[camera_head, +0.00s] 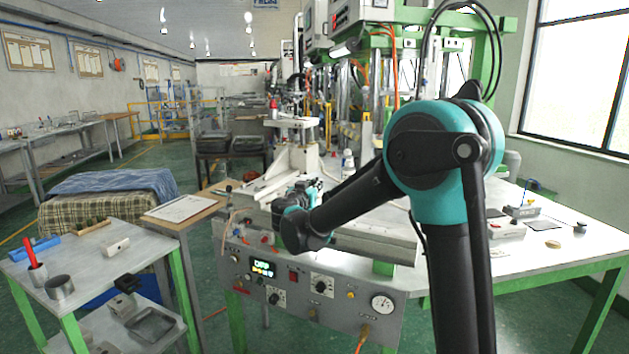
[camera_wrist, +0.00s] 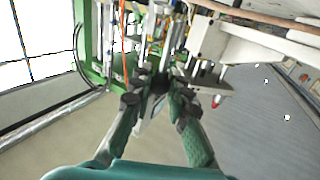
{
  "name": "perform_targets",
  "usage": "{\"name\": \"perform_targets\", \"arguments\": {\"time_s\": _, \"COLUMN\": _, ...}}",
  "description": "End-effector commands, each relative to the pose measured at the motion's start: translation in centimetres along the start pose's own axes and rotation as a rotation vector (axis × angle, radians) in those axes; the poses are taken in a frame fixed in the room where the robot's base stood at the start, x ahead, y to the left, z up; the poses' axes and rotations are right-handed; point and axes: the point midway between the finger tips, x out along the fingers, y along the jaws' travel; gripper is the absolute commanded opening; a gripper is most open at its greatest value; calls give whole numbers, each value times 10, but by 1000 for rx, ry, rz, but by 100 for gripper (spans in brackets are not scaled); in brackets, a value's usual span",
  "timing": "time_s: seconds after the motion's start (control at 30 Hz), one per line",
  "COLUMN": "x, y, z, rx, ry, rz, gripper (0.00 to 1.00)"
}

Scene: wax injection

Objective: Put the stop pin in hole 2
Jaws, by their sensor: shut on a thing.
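My gripper (camera_head: 308,188) is at the front of the wax injection machine (camera_head: 300,160), close over its worktop. In the wrist view, the two fingers of my gripper (camera_wrist: 160,88) come together at their tips. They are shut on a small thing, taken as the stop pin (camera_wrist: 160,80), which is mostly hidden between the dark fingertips. Its outline is too small to make out clearly. Hole 2 cannot be picked out in either view; my arm and gripper cover part of the worktop.
The control panel (camera_head: 310,290) with display and gauge is below the worktop. A side table (camera_head: 100,262) with a cup and small blocks stands at left. A clipboard (camera_head: 180,208) lies on a small wooden table. Small parts lie on the white table (camera_head: 560,262) at right.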

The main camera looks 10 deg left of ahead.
Motion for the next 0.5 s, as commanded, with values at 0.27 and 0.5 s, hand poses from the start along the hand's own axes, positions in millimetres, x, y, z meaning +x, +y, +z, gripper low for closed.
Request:
{"name": "perform_targets", "arguments": {"time_s": 0.27, "x": 0, "y": -1, "z": 25, "rx": 0, "ry": 0, "rz": -1, "gripper": 0}}
{"name": "perform_targets", "arguments": {"time_s": 0.5, "x": 0, "y": 0, "z": 37, "rx": 0, "ry": 0, "rz": -2, "gripper": 0}}
